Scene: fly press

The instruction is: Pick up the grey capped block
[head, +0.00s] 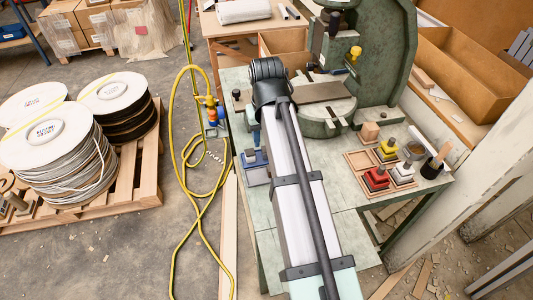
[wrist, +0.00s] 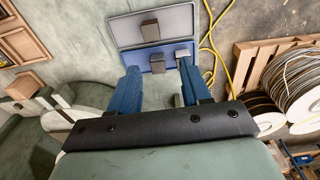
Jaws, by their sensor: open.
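My gripper (wrist: 158,70) is open and empty, its two blue fingers pointing at a blue pad (wrist: 140,66). In the head view only a little of my gripper (head: 256,138) shows beside my arm. A small grey-topped block (wrist: 157,63) stands on the blue pad between the fingertips in the picture; I cannot tell the height gap. A darker grey-brown block (wrist: 150,28) stands on the grey pad (wrist: 180,20) beyond. In the head view, a pale grey-white block with a dark knob (head: 402,172) stands at the right. I cannot tell for sure which is the grey capped block.
A red block (head: 376,179) and a yellow block (head: 387,150) stand near the pale one, by a wooden tray (head: 358,160) and a dark cup (head: 432,168). The green press (head: 375,60) rises behind. A yellow hose (head: 178,150) lies on the floor left of the bench.

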